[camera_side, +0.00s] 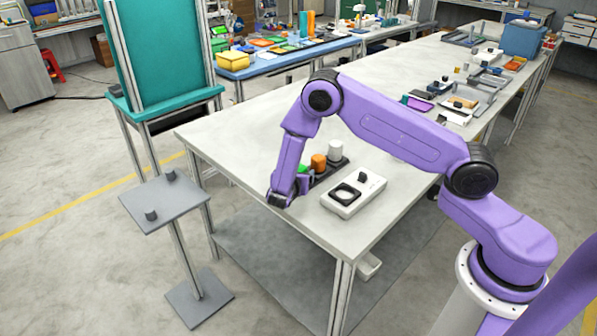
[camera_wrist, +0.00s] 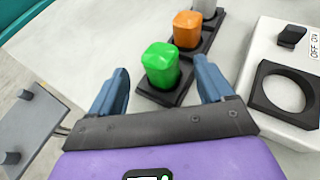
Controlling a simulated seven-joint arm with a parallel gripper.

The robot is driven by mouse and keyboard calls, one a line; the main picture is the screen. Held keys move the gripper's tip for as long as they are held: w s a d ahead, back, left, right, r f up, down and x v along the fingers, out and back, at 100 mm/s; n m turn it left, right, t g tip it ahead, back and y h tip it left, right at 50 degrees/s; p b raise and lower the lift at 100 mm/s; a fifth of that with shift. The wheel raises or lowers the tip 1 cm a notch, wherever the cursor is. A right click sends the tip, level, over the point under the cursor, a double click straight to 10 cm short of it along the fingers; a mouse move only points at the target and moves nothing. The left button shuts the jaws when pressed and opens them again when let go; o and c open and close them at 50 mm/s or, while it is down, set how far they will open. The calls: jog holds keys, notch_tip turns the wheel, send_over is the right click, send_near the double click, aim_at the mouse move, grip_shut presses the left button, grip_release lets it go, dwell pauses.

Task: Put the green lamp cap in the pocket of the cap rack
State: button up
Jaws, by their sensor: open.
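The green lamp cap (camera_wrist: 161,66) stands upright at the near end of the black cap rack (camera_wrist: 174,95), apparently seated in its end pocket. An orange cap (camera_wrist: 187,30) and a grey-white cap (camera_wrist: 205,6) stand behind it in the same rack. In the side view, my gripper (camera_side: 279,199) is low at the table edge.
A white box (camera_side: 354,195) with a black ring and a black switch stands right of the rack. A grey stand (camera_side: 165,203) with two dark pegs is off the table's left side. The near table edge is close to my gripper.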

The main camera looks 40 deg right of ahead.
jog(key=v, duration=0.7)
jog(key=s+r+m+g+y, duration=0.2)
jog(key=s+r+m+y, duration=0.2)
jog(key=s, duration=0.7)
jog(key=s+a+r+m+g+y, duration=0.1)
jog(key=s+r+m+g+y, duration=0.2)
jog(key=s, duration=0.9)
jog(key=s+a+r+m+g+y, duration=0.1)
jog(key=s+r+m+g+y, duration=0.1)
jog(key=s+r+m+y, duration=0.2)
jog(key=s+r+m, duration=0.1)
jog(key=s+r, duration=0.2)
jog(key=s, duration=0.4)
jog(key=shift+s+r+y, duration=0.25)
jog(key=shift+r+y, duration=0.05)
jog(key=shift+r, duration=0.1)
